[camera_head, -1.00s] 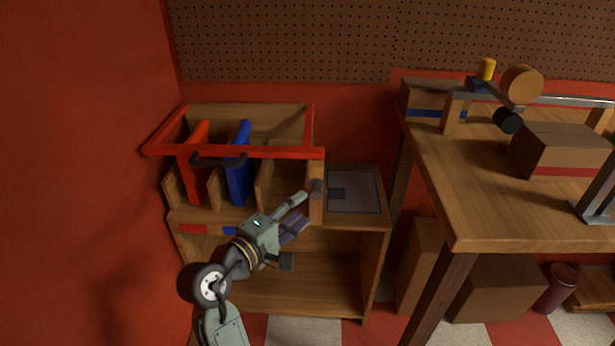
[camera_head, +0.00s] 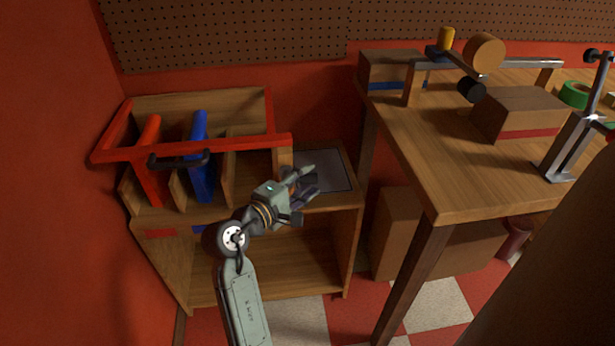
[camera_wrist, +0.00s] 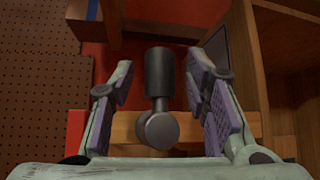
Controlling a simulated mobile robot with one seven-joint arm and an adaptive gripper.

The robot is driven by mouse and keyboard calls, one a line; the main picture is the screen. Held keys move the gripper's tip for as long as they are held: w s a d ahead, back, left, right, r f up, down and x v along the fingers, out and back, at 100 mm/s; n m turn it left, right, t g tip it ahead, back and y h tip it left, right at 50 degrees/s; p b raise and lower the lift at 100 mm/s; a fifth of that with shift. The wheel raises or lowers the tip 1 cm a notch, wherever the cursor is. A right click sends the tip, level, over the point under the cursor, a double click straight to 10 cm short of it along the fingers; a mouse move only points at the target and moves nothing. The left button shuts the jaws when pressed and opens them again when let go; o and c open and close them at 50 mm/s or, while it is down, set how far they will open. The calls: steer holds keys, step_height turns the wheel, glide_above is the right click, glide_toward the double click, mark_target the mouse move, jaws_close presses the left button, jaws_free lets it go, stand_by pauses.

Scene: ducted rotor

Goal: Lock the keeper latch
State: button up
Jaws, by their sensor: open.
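The keeper latch (camera_wrist: 159,80) is a dark grey cylinder on a round pivot, fixed to a wooden post (camera_wrist: 125,127). In the wrist view it stands between the two fingers of my gripper (camera_wrist: 162,88), with a gap on each side. My gripper is open, with purple pads facing the latch. In the head view my gripper (camera_head: 306,183) is at the right end of the red bar (camera_head: 225,147) and hides most of the latch. The red bar lies across the front of the wooden rack (camera_head: 240,98).
A red panel (camera_head: 150,165) and a blue panel (camera_head: 199,165) stand in the rack's slots. A grey plate (camera_head: 325,170) lies right of my gripper. A workbench (camera_head: 450,190) stands further right.

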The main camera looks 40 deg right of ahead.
steer(key=shift+w+d+f, duration=0.1)
steer(key=shift+w+d, duration=0.1)
steer(key=shift+d, duration=0.4)
steer(key=shift+c, duration=0.6)
jaws_close()
